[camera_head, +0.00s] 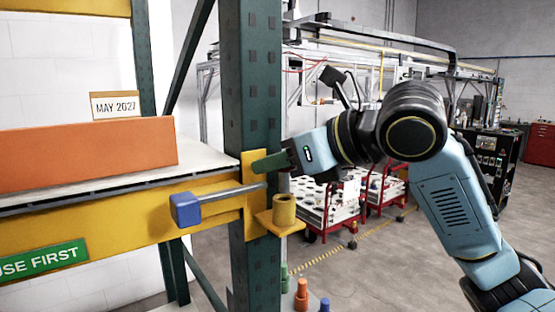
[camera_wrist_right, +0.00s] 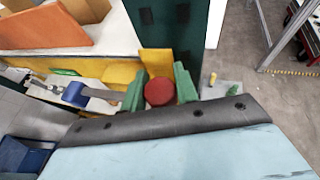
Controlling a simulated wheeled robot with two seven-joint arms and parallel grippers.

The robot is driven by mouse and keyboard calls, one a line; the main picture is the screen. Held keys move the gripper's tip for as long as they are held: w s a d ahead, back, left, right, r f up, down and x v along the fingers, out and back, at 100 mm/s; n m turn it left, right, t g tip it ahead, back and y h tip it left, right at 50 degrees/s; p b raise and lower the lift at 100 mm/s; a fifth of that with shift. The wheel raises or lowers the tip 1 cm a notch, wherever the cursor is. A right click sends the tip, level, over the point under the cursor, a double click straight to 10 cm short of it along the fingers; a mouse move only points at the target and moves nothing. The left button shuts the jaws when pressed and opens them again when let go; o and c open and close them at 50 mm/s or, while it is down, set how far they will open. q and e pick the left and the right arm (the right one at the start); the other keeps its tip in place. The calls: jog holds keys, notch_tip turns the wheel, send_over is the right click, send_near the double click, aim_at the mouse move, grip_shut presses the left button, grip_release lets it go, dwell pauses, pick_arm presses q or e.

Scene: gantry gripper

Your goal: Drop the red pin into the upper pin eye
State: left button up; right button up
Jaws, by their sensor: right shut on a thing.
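My right gripper (camera_head: 272,163) comes in from the right in the head view, its green fingers beside the green post. In the wrist view its fingers (camera_wrist_right: 159,90) are shut on the red pin, whose round red head (camera_wrist_right: 159,92) shows between them. In the head view the red head is hidden by the fingers; a short grey piece, perhaps the pin's shank, shows below them. The upper pin eye (camera_head: 284,211), a yellow ring on a yellow bracket, is just below the fingers. In the wrist view the eye is hidden. My left gripper is not in view.
A grey bar with a blue end (camera_head: 187,209) sticks out in front of the yellow beam (camera_head: 110,220), left of the eye. The green post (camera_head: 252,80) stands close behind. Several coloured pegs (camera_head: 301,296) stand low below the eye. An orange box (camera_head: 85,155) sits on the shelf.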

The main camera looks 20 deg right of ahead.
aim_at(279, 198)
jog(key=shift+f+b, duration=1.25)
jog(key=shift+f, duration=0.95)
jog(key=o, duration=0.8)
jog(key=shift+o, duration=1.2)
jog(key=shift+w+d, duration=0.15)
jog(key=shift+s+a+r, duration=0.15)
jog(key=shift+s+a, duration=0.05)
jog(key=shift+d, duration=0.1)
jog(key=shift+r, duration=0.15)
